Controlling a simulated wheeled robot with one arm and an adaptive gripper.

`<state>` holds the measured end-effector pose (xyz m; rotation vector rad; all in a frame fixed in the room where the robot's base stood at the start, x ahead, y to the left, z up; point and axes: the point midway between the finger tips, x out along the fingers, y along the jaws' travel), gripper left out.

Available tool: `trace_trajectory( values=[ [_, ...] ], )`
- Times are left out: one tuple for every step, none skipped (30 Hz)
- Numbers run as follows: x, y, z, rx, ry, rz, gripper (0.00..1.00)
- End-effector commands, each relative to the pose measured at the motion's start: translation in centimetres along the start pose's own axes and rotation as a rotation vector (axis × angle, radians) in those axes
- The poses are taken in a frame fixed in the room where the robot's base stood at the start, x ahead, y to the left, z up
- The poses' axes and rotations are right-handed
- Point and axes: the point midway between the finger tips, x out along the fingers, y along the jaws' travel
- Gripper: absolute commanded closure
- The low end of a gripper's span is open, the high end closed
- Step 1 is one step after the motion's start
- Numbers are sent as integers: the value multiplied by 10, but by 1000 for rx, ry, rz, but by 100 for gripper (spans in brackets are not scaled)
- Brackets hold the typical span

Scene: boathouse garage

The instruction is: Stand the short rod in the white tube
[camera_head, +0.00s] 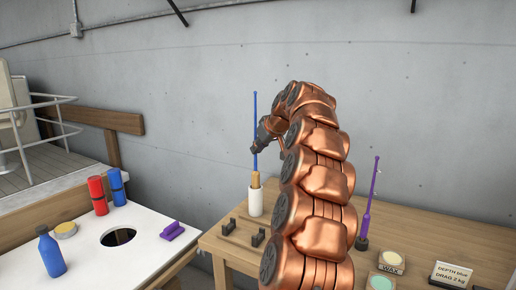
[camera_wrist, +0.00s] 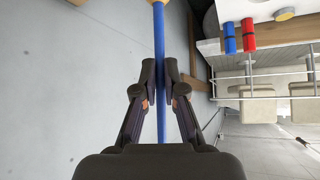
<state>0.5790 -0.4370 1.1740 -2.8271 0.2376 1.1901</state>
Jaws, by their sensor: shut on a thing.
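My gripper (camera_head: 256,148) is shut on a thin blue rod (camera_head: 255,118), which stands about upright. In the wrist view the blue rod (camera_wrist: 159,40) runs between the two fingers (camera_wrist: 159,72). The rod's tan handle (camera_head: 255,179) is at its lower end, at the mouth of the white tube (camera_head: 255,203). The handle's lower part is hidden, and how deep it sits in the tube cannot be told. The tube stands upright on the wooden bench. A purple rod (camera_head: 371,195) stands at the right in a dark holder (camera_head: 361,243).
Dark rests (camera_head: 257,238) stand before the tube on the wooden bench (camera_head: 432,232). Tins (camera_head: 391,261) and a sign (camera_head: 452,274) are at the right. The white table (camera_head: 150,222) holds a blue bottle (camera_head: 51,252), red and blue cylinders, a purple block (camera_head: 172,231) and a round hole.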

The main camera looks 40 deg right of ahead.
Motion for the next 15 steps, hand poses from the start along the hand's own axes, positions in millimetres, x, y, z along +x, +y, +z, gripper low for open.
trace_trajectory(
  values=[
    [1,0,1,0,1,0,100],
    [1,0,1,0,1,0,100],
    [2,0,2,0,1,0,100],
    [2,0,2,0,1,0,100],
    [2,0,2,0,1,0,100],
    [2,0,2,0,1,0,87],
    [2,0,2,0,1,0,84],
    [2,0,2,0,1,0,80],
    [2,0,2,0,0,0,76],
    [2,0,2,0,0,0,73],
    [2,0,2,0,0,0,70],
    [2,0,2,0,0,0,66],
    [2,0,2,0,0,0,63],
    [2,0,2,0,0,0,62],
    [2,0,2,0,0,0,62]
  ],
)
